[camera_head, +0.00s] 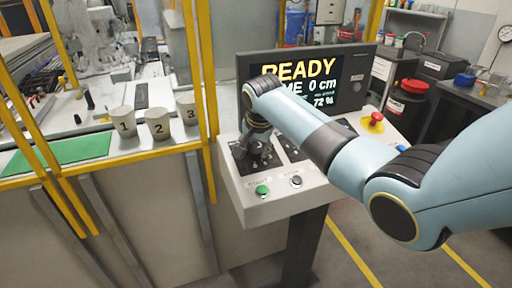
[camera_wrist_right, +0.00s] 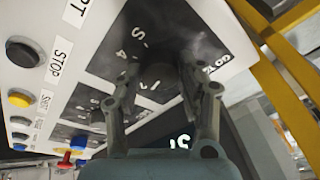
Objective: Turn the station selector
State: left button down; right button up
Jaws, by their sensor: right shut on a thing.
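The station selector is a dark round knob (camera_wrist_right: 158,76) on a black dial plate with white digits, including 4 and 5, in the right wrist view. My right gripper (camera_wrist_right: 160,88) is shut on it, with one finger on each side. The knob's pointer is too dark to read. In the head view my right gripper (camera_head: 254,153) reaches down to the left part of the sloped control panel (camera_head: 265,212) and hides the knob. My left gripper is out of view.
A screen (camera_head: 345,85) reading READY stands behind the panel. A green button (camera_head: 262,190), a dark button (camera_head: 296,181) and a red mushroom button (camera_head: 376,119) are on the panel. Numbered cups (camera_head: 157,125) and a yellow rail (camera_head: 110,158) lie to the left.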

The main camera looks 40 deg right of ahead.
jog(key=o, duration=1.1)
jog(key=shift+o, duration=0.2)
jog(key=shift+r, duration=0.15)
jog(key=v, duration=1.1)
jog(key=shift+s+r, duration=0.2)
jog(key=shift+r, duration=0.15)
jog(key=shift+a, duration=0.1)
